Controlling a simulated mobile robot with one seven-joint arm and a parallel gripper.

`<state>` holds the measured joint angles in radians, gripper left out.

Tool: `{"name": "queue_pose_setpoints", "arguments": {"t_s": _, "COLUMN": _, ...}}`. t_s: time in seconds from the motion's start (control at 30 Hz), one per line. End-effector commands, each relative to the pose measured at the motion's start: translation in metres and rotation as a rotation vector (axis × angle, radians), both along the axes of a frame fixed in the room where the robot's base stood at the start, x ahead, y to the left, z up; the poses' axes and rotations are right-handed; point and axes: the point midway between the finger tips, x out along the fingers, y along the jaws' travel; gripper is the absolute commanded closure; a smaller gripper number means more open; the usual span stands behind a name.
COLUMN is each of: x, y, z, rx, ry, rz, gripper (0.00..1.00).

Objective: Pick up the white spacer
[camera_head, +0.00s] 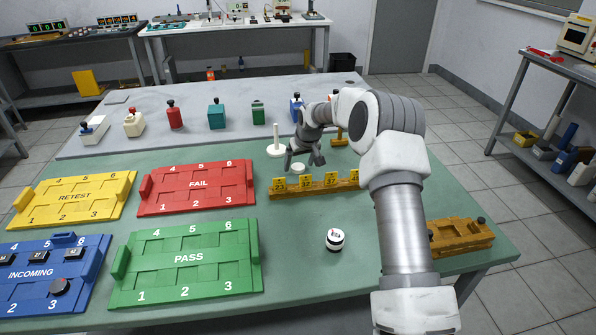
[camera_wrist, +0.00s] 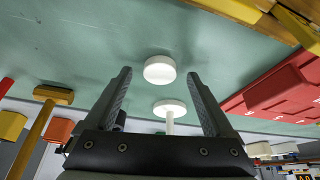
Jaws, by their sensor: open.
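The white spacer, a small round white disc (camera_head: 298,168), lies on the green table mat just behind the numbered yellow rack. In the wrist view the spacer (camera_wrist: 159,70) shows between and beyond my fingertips, with nothing touching it that I can see. My gripper (camera_head: 304,160) is open and empty, close to the spacer. In the wrist view my gripper (camera_wrist: 158,75) has its two dark fingers spread on either side of the spacer. A white post on a round base (camera_head: 276,150) stands close by on the left; it also shows in the wrist view (camera_wrist: 169,108).
The yellow rack (camera_head: 310,188) stands in front of the spacer. A red FAIL tray (camera_head: 197,187) lies to the left, a green PASS tray (camera_head: 187,262) nearer. A round white-and-black item (camera_head: 335,239) sits on open mat. Several knobbed blocks stand behind, including a green one (camera_head: 258,114).

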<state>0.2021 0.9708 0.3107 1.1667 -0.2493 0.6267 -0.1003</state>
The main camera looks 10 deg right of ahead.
Motion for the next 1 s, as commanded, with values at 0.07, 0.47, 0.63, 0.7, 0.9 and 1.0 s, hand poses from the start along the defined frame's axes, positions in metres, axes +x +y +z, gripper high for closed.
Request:
{"name": "queue_pose_setpoints", "arguments": {"t_s": 0.07, "x": 0.0020, "y": 0.0007, "z": -0.0050, "rx": 0.000, "ry": 0.000, "rz": 0.000, "gripper": 0.12}}
{"name": "queue_pose_setpoints", "arguments": {"t_s": 0.47, "x": 0.0023, "y": 0.0007, "z": -0.0050, "rx": 0.000, "ry": 0.000, "rz": 0.000, "gripper": 0.41}}
{"name": "queue_pose_setpoints", "arguments": {"t_s": 0.63, "x": 0.0023, "y": 0.0006, "z": -0.0050, "rx": 0.000, "ry": 0.000, "rz": 0.000, "gripper": 0.71}}
{"name": "queue_pose_setpoints", "arguments": {"t_s": 0.7, "x": 0.0022, "y": 0.0006, "z": -0.0049, "rx": 0.000, "ry": 0.000, "rz": 0.000, "gripper": 0.84}}
{"name": "queue_pose_setpoints", "arguments": {"t_s": 0.9, "x": 0.0023, "y": 0.0006, "z": -0.0048, "rx": 0.000, "ry": 0.000, "rz": 0.000, "gripper": 1.00}}
{"name": "queue_pose_setpoints", "arguments": {"t_s": 1.0, "x": 0.0023, "y": 0.0006, "z": -0.0046, "rx": 0.000, "ry": 0.000, "rz": 0.000, "gripper": 1.00}}
